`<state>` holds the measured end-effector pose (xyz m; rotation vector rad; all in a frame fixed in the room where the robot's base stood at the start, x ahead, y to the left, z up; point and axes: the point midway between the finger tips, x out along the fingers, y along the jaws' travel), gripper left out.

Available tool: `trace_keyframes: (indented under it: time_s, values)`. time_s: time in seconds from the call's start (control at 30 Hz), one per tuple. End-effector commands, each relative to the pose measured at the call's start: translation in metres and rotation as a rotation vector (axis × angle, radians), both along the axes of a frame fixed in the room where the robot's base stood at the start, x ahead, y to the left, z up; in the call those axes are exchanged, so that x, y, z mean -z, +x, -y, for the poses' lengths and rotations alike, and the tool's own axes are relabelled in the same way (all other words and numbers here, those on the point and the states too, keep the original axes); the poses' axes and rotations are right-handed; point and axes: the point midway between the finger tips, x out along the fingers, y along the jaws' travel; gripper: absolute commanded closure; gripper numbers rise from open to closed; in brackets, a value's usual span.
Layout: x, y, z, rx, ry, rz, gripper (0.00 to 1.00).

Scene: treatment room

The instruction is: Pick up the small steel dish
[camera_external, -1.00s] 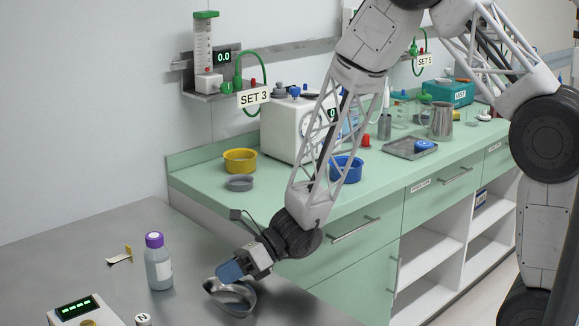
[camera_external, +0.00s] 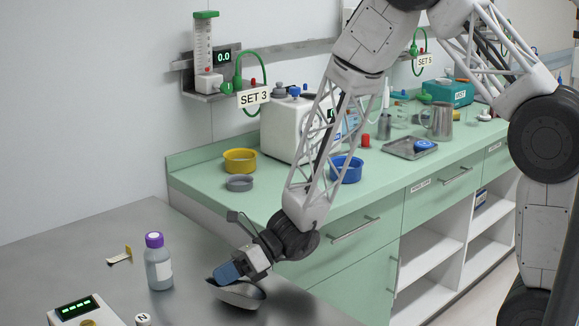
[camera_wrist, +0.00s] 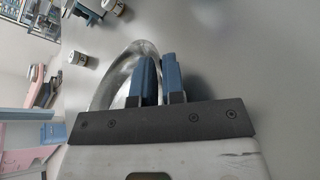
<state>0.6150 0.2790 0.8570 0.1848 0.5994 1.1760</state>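The small steel dish (camera_external: 243,295) is a shiny, shallow bowl at the front of the grey table, tilted, under my gripper. My gripper (camera_external: 226,274) points down and left with its blue fingers at the dish's upper left rim. In the wrist view, the dish (camera_wrist: 112,78) shows left of and behind the fingers. The two blue fingers (camera_wrist: 159,78) are close together, with the dish's wall between them; one is inside the dish and one outside. The dish's underside and its exact height over the table are hard to judge.
A bottle with a purple cap (camera_external: 159,265) stands left of the dish. A white device with a green display (camera_external: 82,312) and a small labelled jar (camera_external: 143,320) are at the front left. The green counter (camera_external: 205,170) stands behind.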

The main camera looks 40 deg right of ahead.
Motion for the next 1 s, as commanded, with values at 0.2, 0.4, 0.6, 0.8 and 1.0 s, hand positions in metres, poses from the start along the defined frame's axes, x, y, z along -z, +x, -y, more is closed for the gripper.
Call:
trace_keyframes:
  time_s: [0.2, 0.4, 0.6, 0.8, 1.0]
  values:
    - [0.000, 0.000, 0.000, 0.000, -0.001, 0.000, 1.00]
    - [-0.002, 0.000, 0.000, 0.000, 0.000, 0.000, 1.00]
    - [-0.014, 0.000, 0.000, 0.001, 0.000, 0.001, 1.00]
    - [-0.036, 0.000, 0.000, 0.000, 0.000, 0.003, 1.00]
    - [-0.038, -0.029, 0.013, 0.002, 0.000, -0.002, 1.00]
